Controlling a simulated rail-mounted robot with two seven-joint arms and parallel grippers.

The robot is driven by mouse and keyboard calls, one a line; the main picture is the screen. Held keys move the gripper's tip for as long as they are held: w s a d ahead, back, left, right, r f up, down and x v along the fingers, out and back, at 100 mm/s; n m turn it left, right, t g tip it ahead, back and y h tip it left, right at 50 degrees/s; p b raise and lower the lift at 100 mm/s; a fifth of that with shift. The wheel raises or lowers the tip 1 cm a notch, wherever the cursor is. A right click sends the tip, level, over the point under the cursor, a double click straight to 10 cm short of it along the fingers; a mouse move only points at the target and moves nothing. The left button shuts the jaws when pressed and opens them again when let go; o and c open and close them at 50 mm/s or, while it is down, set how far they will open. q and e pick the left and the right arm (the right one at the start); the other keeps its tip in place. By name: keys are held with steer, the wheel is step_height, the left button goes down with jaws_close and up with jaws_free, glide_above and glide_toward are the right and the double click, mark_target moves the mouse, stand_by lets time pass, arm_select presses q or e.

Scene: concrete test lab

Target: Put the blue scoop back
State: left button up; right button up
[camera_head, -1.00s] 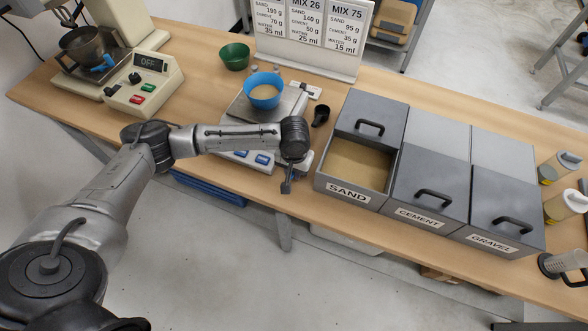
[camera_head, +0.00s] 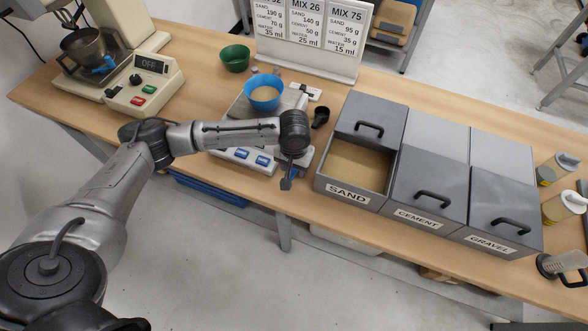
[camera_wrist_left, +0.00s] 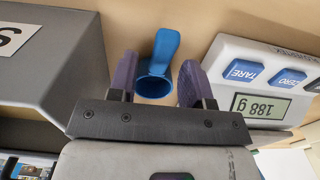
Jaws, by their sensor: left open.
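The blue scoop (camera_wrist_left: 165,46) shows in the left wrist view between the two purple finger pads of my left gripper (camera_wrist_left: 157,78), with a gap on either side. Its handle points to the top of that view and its round cup is nearer the palm. It appears to rest on the wooden table between the sand bin (camera_wrist_left: 52,55) and the scale (camera_wrist_left: 245,75). In the head view, my left gripper (camera_head: 287,182) is at the table's front edge, left of the SAND label, and mostly hides the scoop. The gripper is open. My right gripper is out of view.
The scale reads 188 g and carries a blue bowl (camera_head: 264,96) of sand. The sand bin is open; the cement (camera_head: 428,185) and gravel (camera_head: 505,205) bins are closed. A black scoop (camera_head: 321,115) lies behind, and a green bowl (camera_head: 235,58) stands farther back.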

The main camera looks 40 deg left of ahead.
mark_target(294, 170)
arm_select(q)
step_height(294, 170, up, 9)
steer(key=p, duration=0.1)
steer(key=shift+p, duration=0.3)
steer(key=shift+r, duration=0.1)
stand_by(1.2)
